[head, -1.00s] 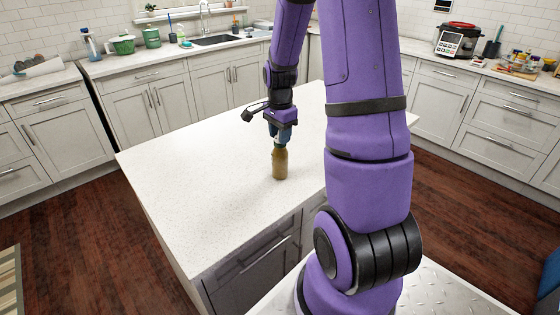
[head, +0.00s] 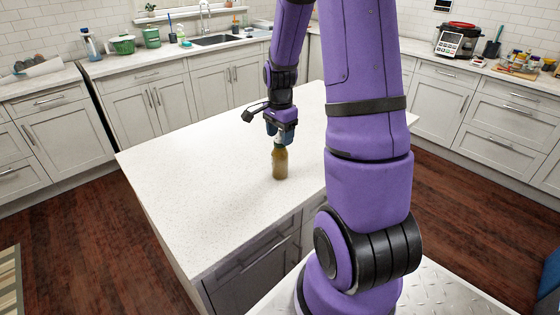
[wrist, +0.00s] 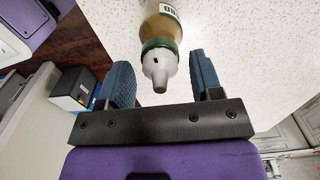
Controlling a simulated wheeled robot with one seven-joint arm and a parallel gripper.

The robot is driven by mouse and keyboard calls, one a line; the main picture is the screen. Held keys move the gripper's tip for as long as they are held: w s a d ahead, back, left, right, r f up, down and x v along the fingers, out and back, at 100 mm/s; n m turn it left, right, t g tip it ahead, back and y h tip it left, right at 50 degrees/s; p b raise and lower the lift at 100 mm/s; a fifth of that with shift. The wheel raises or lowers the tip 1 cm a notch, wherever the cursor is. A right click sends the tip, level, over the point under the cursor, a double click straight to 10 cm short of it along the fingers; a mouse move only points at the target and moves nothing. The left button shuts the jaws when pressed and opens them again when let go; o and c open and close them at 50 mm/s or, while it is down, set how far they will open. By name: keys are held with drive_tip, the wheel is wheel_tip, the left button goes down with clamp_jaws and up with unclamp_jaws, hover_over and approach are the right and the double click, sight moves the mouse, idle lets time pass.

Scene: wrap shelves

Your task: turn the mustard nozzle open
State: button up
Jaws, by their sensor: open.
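The mustard bottle (head: 280,163) stands upright on the white island top (head: 195,190), with a yellow-brown body and a green band near its top. In the wrist view, the bottle (wrist: 162,28) shows a grey-white nozzle (wrist: 159,70) pointing toward my gripper. My gripper (wrist: 159,80) is open, with one blue finger on each side of the nozzle and visible gaps between. In the head view, my gripper (head: 280,139) is right above the bottle, pointing down; its fingertips partly hide the nozzle there.
The island top around the bottle is clear. A sink (head: 216,40) and green containers (head: 123,45) are on the back counter. A multicooker (head: 458,40) stands on the right counter.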

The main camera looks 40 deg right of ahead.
drive_tip(key=shift+r, duration=0.1)
drive_tip(key=shift+r, duration=3.4)
drive_tip(key=shift+a+r, duration=0.3)
drive_tip(key=s+a+r+n+t, duration=0.5)
drive_tip(key=s+a+r+n, duration=1.2)
drive_tip(key=a, duration=0.4)
drive_tip(key=shift+s+n, duration=0.8)
drive_tip(key=shift+n, duration=0.1)
